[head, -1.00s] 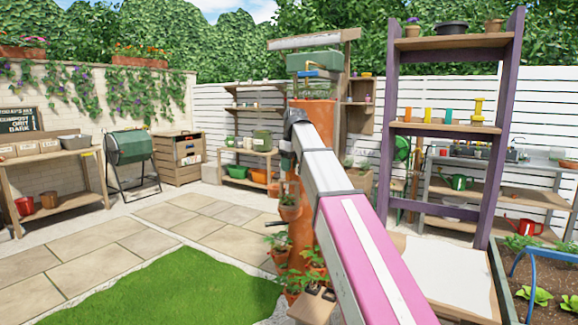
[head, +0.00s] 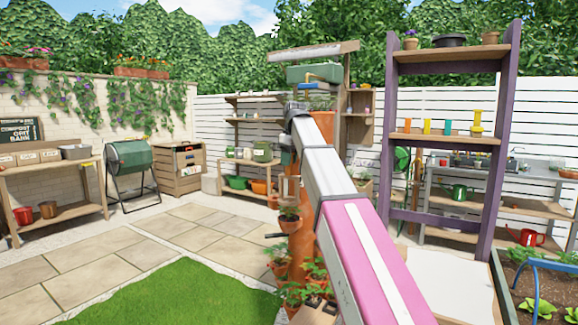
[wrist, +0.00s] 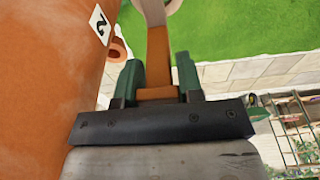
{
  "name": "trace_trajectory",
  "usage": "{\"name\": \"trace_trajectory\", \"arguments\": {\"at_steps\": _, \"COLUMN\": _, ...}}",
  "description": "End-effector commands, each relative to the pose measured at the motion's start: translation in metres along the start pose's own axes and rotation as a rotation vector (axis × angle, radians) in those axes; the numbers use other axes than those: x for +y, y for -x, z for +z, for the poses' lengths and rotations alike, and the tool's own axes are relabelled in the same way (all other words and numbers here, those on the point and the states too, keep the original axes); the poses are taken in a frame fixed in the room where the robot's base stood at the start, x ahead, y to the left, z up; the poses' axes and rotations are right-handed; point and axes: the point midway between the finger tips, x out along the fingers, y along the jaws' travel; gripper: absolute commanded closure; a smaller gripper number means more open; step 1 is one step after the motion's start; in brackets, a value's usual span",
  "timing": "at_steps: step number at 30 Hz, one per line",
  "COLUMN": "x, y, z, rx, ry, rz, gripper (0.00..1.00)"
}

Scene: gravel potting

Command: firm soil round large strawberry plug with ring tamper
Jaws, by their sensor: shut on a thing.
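My gripper (wrist: 158,80) shows in the wrist view with its green fingers on both sides of a brown wooden handle, shut on it. The handle belongs to the ring tamper (wrist: 158,48), whose pale round end is cut off at the top edge. The orange terracotta tower (wrist: 50,80) fills the left of the wrist view, close beside the gripper and apart from the tamper. In the head view the tower (head: 301,225) stands behind my arm, with leafy plants (head: 290,215) in its side pockets. I cannot tell which plant is the large strawberry plug; its soil is hidden.
A "2" label (wrist: 101,22) and a small terracotta pocket (wrist: 118,50) are on the tower in the wrist view. A purple-posted shelf (head: 445,138) with small coloured items stands right of my arm. The paving (head: 110,250) and lawn (head: 180,297) on the left are clear.

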Motion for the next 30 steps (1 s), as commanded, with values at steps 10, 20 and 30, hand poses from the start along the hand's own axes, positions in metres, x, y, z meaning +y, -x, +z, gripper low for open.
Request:
{"name": "trace_trajectory", "arguments": {"at_steps": 10, "x": 0.001, "y": 0.025, "z": -0.004, "rx": 0.001, "ry": 0.000, "rz": 0.001, "gripper": 0.89}}
{"name": "trace_trajectory", "arguments": {"at_steps": 20, "x": 0.000, "y": 0.036, "z": -0.005, "rx": 0.001, "ry": 0.000, "rz": 0.000, "gripper": 0.89}}
{"name": "trace_trajectory", "arguments": {"at_steps": 30, "x": 0.000, "y": 0.036, "z": -0.005, "rx": 0.001, "ry": 0.000, "rz": 0.001, "gripper": 0.89}}
